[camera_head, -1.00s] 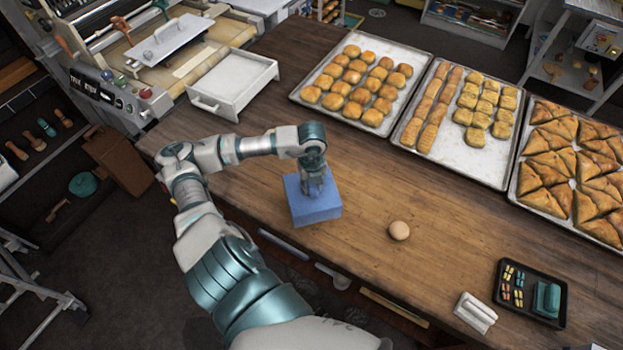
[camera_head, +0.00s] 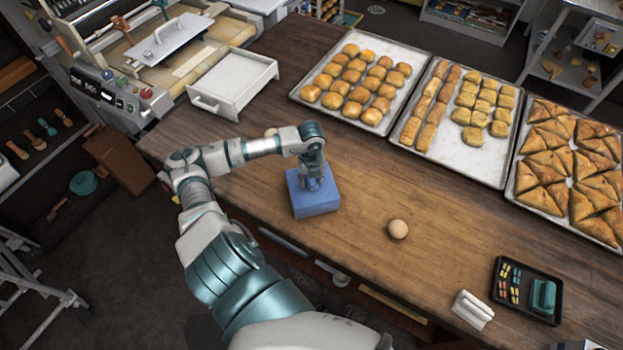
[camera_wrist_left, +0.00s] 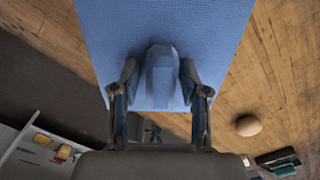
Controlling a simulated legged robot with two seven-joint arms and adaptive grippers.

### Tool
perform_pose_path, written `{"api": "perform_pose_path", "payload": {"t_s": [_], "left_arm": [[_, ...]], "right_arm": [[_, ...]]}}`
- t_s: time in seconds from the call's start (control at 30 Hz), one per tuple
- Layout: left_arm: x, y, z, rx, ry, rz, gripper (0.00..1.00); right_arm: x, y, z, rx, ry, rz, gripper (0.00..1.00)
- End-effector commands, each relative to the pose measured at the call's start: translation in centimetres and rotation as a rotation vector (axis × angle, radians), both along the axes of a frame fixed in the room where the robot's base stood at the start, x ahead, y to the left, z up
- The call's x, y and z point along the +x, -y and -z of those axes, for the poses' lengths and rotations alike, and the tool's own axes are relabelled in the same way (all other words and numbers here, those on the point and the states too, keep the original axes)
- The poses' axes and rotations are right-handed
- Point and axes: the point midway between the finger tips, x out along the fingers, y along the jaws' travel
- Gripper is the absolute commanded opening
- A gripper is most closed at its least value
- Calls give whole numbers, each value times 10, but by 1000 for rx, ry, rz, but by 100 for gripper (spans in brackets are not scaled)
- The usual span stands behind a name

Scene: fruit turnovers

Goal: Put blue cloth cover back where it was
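The blue cloth cover (camera_head: 316,204) is a box-shaped blue piece near the table's front edge, left of the middle. In the wrist view it (camera_wrist_left: 220,30) fills the upper middle, with a raised blue ridge on top. My left gripper (camera_head: 313,178) points down at its top. In the wrist view the fingers of my left gripper (camera_wrist_left: 160,78) are closed in on both sides of the ridge and appear to grip it. I cannot tell whether the cover's underside touches the table. My right gripper is not in view.
A round, egg-like object (camera_head: 398,229) lies right of the cover. Another pale round thing (camera_head: 270,132) shows behind my forearm. Baking trays (camera_head: 458,154) of pastries line the back. A white tray (camera_head: 232,88) stands at the left, a black tray (camera_head: 527,310) at the front right.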

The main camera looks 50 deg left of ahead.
Motion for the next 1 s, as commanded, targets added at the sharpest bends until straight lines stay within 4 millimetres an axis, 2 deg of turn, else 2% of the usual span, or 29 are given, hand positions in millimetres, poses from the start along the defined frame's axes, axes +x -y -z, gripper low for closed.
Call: {"api": "perform_pose_path", "payload": {"t_s": [0.37, 0.47, 0.8, 1.0], "left_arm": [[1, 2, -6, 2, 2, -1, 53], [1, 2, -18, 3, 4, 0, 53], [1, 1, -92, 0, 6, 0, 53], [1, 1, -118, 0, 2, -1, 53]], "right_arm": [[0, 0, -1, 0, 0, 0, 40], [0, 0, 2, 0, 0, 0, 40], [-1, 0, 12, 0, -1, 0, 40], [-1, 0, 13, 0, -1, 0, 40]]}}
